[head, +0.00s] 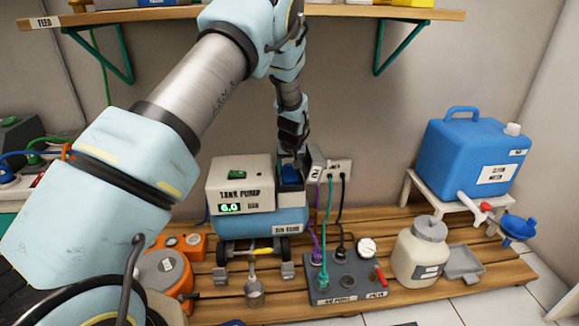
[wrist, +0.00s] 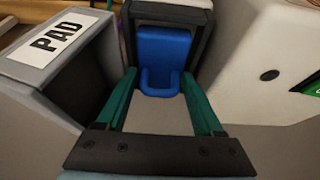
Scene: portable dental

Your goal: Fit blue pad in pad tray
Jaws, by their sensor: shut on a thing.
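The blue pad (wrist: 165,50) is between the green fingers of my gripper (wrist: 160,80) in the wrist view, which are shut on it. It has a raised loop at its near end. In the head view my gripper (head: 292,158) points down over the pad (head: 291,174), beside the tank pump. A dark frame surrounds the pad's far end; whether the pad is seated there, I cannot tell.
The white tank pump (head: 240,170) stands close beside the gripper. A hose manifold (head: 340,280), a cream jar (head: 420,250) and a blue water can (head: 475,155) stand to the right. A shelf (head: 400,12) hangs above.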

